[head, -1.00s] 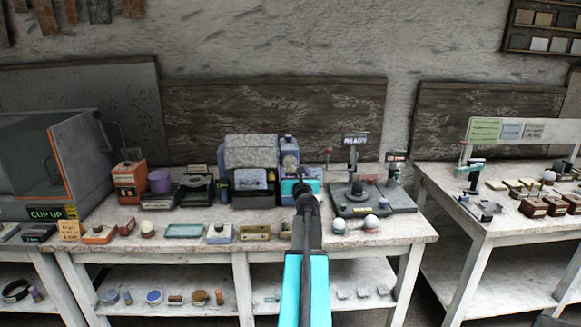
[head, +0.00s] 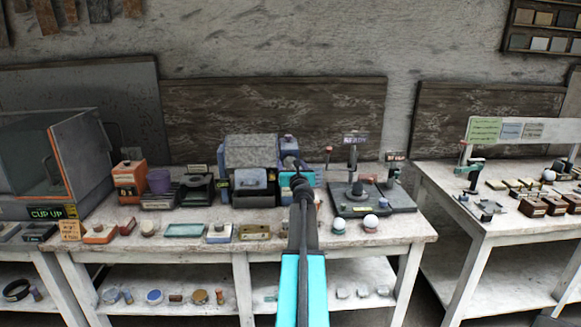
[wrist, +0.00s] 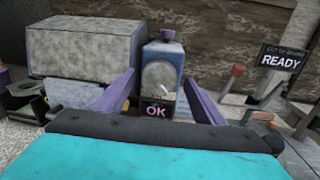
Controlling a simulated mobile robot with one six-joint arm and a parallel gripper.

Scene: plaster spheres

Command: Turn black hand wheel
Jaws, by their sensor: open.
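My gripper (wrist: 160,78) is open, with its two purple fingers apart in the wrist view. No black hand wheel can be made out for certain; the lower front of the unit is partly hidden by my gripper. In the head view my gripper (head: 297,178) is in front of that unit, whose top (head: 289,143) shows behind. I see no contact between fingers and unit.
A large grey speckled block machine (head: 251,152) stands just left of the unit. To the right is a dark stage with a post and READY sign (wrist: 281,60); pale spheres (head: 370,221) lie at its front. Small trays and boxes line the workbench's (head: 420,232) front.

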